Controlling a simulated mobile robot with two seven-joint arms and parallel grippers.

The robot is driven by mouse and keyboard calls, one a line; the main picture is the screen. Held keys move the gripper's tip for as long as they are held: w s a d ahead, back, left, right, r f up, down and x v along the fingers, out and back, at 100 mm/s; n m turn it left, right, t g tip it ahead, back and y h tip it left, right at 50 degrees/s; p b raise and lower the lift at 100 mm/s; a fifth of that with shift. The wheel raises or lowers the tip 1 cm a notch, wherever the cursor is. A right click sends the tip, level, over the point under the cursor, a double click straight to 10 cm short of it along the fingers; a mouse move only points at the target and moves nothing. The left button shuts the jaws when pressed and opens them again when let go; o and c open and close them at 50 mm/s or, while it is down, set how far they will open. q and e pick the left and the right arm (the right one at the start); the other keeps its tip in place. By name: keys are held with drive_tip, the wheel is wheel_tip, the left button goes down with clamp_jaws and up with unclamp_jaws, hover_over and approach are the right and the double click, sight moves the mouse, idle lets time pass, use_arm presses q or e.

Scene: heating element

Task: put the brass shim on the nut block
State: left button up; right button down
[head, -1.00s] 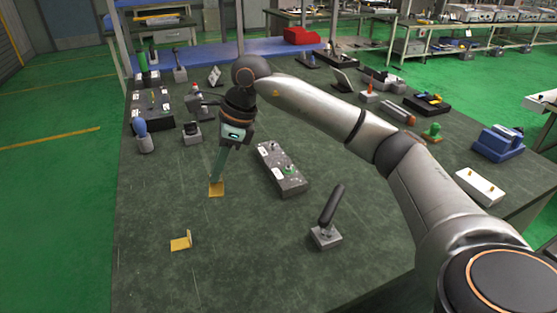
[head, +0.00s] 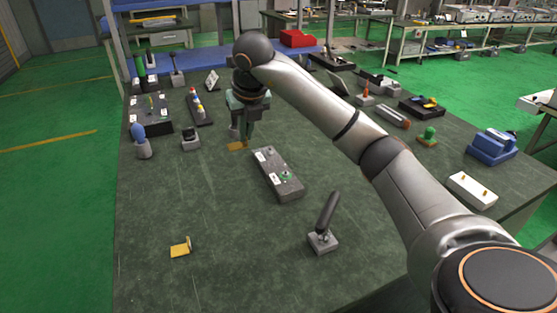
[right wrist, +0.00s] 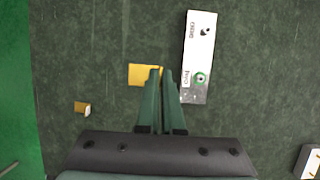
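The brass shim (head: 237,146), a flat yellow plate, is at my right gripper's fingertips, left of the nut block. It also shows in the right wrist view (right wrist: 142,75), its right edge at the fingers. My right gripper (head: 247,138) points down with its green fingers (right wrist: 162,72) close together on that edge. The height of the shim above the table cannot be told. The nut block (head: 278,174) is a long grey block with white labels and a green-ringed nut. It lies just right of the fingers in the wrist view (right wrist: 199,45). My left gripper is not in view.
A second yellow piece with a raised tab (head: 180,247) lies at the front left. A black-handled lever (head: 326,220) stands in front of the nut block. A small grey box (head: 190,138) and a blue-knobbed post (head: 141,142) stand left. The front table area is mostly clear.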

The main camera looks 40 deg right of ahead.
drive_tip(key=d+f, duration=0.2)
drive_tip(key=d, duration=0.1)
drive_tip(key=d+f, duration=0.3)
drive_tip(key=d, duration=0.1)
drive_tip(key=w+d+f, duration=0.1)
drive_tip(key=d+f, duration=0.2)
drive_tip(key=d, duration=0.1)
drive_tip(key=shift+w+d, duration=0.1)
drive_tip(key=shift+d+f, duration=0.3)
drive_tip(key=shift+f, duration=0.05)
drive_tip(key=shift+d+f, duration=0.15)
drive_tip(key=shift+f, duration=0.75)
drive_tip(key=shift+d+f, duration=0.1)
drive_tip(key=shift+f, duration=0.8)
drive_tip(key=shift+f, duration=0.2)
drive_tip(key=c, duration=1.1)
unclamp_jaws()
drive_tip(key=shift+o, duration=0.2)
drive_tip(key=shift+r, duration=0.1)
